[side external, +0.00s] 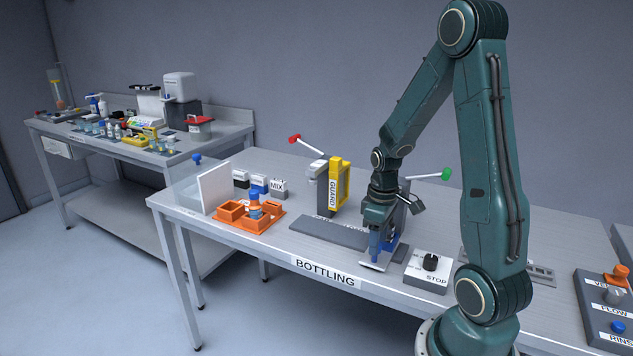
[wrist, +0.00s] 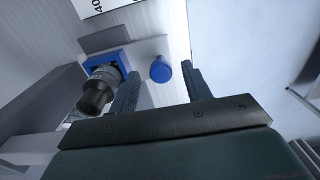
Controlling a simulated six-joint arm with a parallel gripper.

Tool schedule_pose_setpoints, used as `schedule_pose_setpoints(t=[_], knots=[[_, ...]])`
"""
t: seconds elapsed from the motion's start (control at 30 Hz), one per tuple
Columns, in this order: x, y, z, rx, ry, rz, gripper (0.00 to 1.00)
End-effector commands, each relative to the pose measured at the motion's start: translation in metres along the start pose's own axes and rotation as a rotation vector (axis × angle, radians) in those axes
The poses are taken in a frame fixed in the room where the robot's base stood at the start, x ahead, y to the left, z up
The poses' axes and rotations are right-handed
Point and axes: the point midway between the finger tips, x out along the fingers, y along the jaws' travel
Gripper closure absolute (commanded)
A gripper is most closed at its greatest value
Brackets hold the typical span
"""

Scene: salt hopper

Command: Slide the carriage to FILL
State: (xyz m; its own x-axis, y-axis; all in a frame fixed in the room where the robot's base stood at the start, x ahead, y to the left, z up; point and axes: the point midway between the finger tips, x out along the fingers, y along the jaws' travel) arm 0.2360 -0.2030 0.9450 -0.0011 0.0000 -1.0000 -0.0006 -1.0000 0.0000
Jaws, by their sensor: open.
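In the wrist view a round blue knob (wrist: 160,70) shows between the tips of my open fingers, with a gap on both sides. Left of it is a blue bracket (wrist: 93,64) around a dark cylindrical part (wrist: 100,88), probably the carriage; I cannot read FILL on it. My gripper (wrist: 164,78) is open and holds nothing. In the side view my gripper (side external: 377,250) points down at the front of the bottling bench, between the yellow GUARD piece and the STOP dial box. My wrist hides most of the station there, so the carriage cannot be made out.
The yellow GUARD piece (side external: 338,184) stands left of my wrist, with a red-ended lever (side external: 296,139) behind. A green-ended lever (side external: 445,174) and the STOP dial box (side external: 428,270) are on the right. An orange tray (side external: 236,226) and MIX block (side external: 279,188) lie left.

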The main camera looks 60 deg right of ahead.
Motion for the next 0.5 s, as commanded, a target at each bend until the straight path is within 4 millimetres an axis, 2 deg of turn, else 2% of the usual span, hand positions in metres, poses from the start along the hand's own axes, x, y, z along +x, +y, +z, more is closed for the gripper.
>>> schedule_pose_setpoints(t=[0.27,0.5], knots=[[-0.030,0.001,-0.001,0.000,0.004,0.003,0.52],[-0.068,0.001,-0.001,0.001,0.005,0.005,0.52]])
